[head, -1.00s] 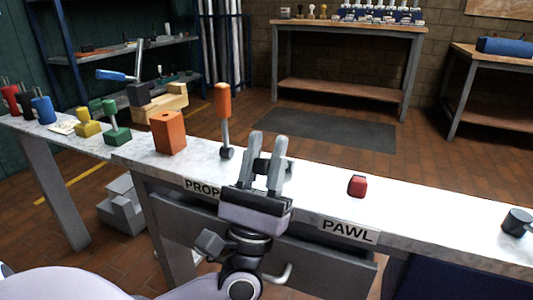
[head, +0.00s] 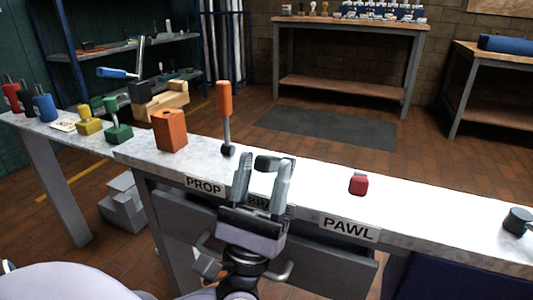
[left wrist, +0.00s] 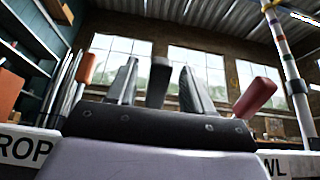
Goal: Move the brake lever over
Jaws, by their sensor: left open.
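In the left wrist view the handle (left wrist: 158,82) stands between the two spread fingers (left wrist: 157,80). No contact shows, and I cannot tell how deep the handle sits between them. The lever's lower part is hidden by my gripper. My right gripper is not in view.
The orange-handled prop lever (head: 224,100) stands upright to the left, beside an orange block (head: 170,130). The red pawl handle (head: 358,184) is to the right, above the PAWL label (head: 348,228). A dark round piece (head: 517,221) sits at the far right.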

